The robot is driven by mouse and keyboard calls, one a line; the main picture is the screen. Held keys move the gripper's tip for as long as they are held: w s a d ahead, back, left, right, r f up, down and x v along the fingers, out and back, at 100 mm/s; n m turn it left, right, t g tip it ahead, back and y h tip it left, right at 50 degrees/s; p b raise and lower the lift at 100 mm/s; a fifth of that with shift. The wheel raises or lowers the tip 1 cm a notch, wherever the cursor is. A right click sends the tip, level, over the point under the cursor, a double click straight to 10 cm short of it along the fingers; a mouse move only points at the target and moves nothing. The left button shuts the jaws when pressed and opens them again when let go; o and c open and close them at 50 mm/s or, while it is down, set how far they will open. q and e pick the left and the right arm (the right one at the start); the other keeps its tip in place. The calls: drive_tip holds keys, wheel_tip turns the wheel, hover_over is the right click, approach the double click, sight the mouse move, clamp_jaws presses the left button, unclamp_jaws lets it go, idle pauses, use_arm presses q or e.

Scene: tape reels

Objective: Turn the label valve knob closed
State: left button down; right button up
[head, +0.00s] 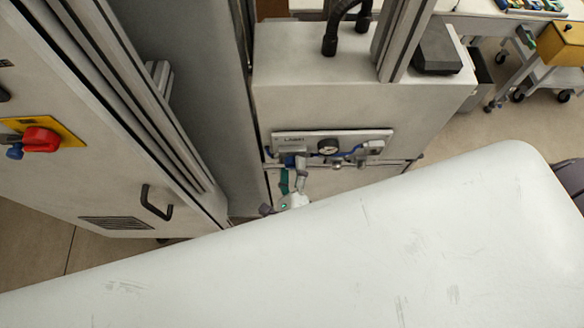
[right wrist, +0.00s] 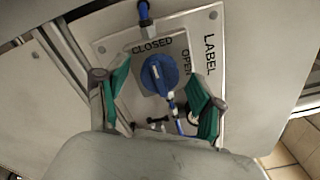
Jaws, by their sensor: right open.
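The blue valve knob (right wrist: 158,74) is on a pale panel (right wrist: 205,25) marked LABEL, with the words CLOSED above the knob and OPEN to its right. A light mark shows on the knob, but I cannot tell exactly which word it points to. My right gripper (right wrist: 160,82) is open, with one green-padded finger on each side of the knob and visible gaps between pads and knob. In the head view the right gripper (head: 292,182) is small and partly hidden at the left end of the label panel (head: 295,140). The left gripper is not in view.
A round gauge (head: 328,147) and blue tubing sit on the panel to the right of the knob. A grey cabinet with a red switch (head: 41,139) and black handle (head: 157,203) stands at the left. A trolley with a yellow box (head: 562,44) is at the far right.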

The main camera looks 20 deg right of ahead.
drive_tip(key=v, duration=1.2)
